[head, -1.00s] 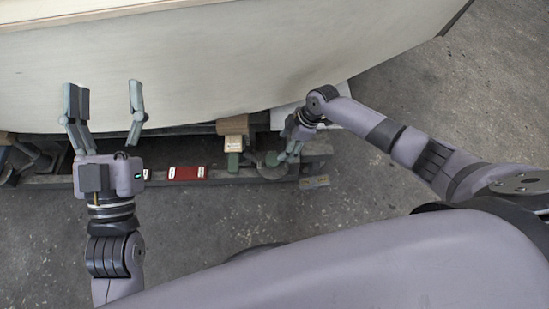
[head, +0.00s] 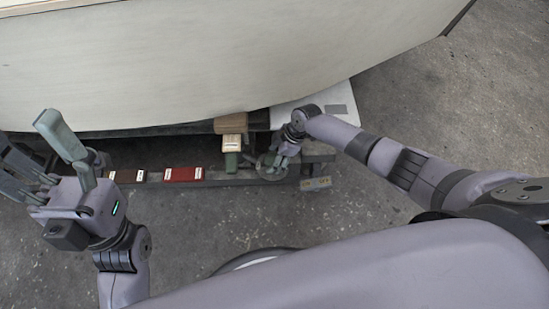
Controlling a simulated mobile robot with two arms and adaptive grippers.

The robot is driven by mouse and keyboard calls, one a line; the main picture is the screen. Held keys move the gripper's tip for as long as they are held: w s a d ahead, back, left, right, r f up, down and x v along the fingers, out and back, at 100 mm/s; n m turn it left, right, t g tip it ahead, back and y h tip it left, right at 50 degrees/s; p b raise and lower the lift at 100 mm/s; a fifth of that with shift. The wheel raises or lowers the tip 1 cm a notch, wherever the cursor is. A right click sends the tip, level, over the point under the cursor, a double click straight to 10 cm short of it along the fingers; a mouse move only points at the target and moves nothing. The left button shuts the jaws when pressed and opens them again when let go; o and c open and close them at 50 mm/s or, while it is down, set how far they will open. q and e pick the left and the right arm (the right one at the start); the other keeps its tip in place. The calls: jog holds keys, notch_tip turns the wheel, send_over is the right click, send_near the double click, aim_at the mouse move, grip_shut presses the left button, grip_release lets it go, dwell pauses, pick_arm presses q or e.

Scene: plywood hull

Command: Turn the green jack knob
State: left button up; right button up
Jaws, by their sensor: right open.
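The jack knob is a round disc, greenish in part, low beside the hull's support frame in the head view (head: 262,165). My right gripper (head: 279,161) is over the right part of the knob and hides some of it. It is open, its fingers pointing down at the disc. I cannot tell whether they touch it. My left gripper (head: 28,137) is at the far left, open and empty, its fingers spread apart and well away from the knob.
The pale plywood hull (head: 210,65) overhangs the knob from behind. A green block (head: 231,160) under a wooden block (head: 233,140) stands just left of the knob. A red case (head: 184,174) lies further left. The concrete floor in front is free.

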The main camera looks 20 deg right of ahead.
jog(key=shift+c, duration=0.5)
jog(key=c, duration=1.1)
